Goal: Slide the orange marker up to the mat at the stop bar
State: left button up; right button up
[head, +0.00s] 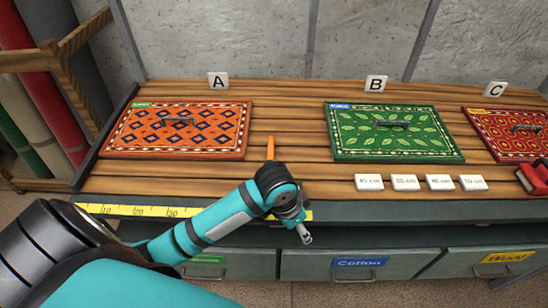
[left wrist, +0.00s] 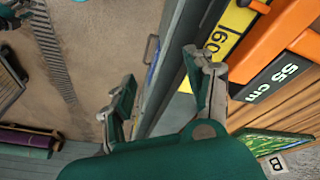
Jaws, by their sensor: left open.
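The orange mat (head: 176,131) under sign A has its left edge close against a dark bar (head: 103,138), apparently the stop bar. The orange marker (head: 270,148) stands to the right of that mat, with a clear gap between them. Its lower part is hidden behind my left arm. In the left wrist view the marker (left wrist: 281,32) is large at upper right, with a black "55 cm" label. My left gripper (head: 304,235) is open and empty at the table's front edge. In its wrist view (left wrist: 165,93) the marker lies outside both fingers, to the right. My right gripper is not in view.
A yellow measuring tape (head: 130,210) runs along the front edge. A green mat (head: 393,132) lies under B, a red mat (head: 508,131) under C. Several white tiles (head: 405,183) lie at front right. A red object (head: 534,179) is cut off at the right. Labelled drawers (head: 350,264) sit below.

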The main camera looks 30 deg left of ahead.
pick_arm(q)
jog(key=w+a+r+g+y, duration=0.1)
jog(key=w+a+r+y, duration=0.1)
jog(key=w+a+r, duration=0.55)
jog(key=n+g, duration=0.1)
jog(key=n, duration=0.1)
send_near(270, 163)
notch_tip(270, 163, down, 8)
jog(key=shift+d+p, duration=0.15)
jog(key=shift+p, duration=1.05)
jog(key=shift+f, duration=0.5)
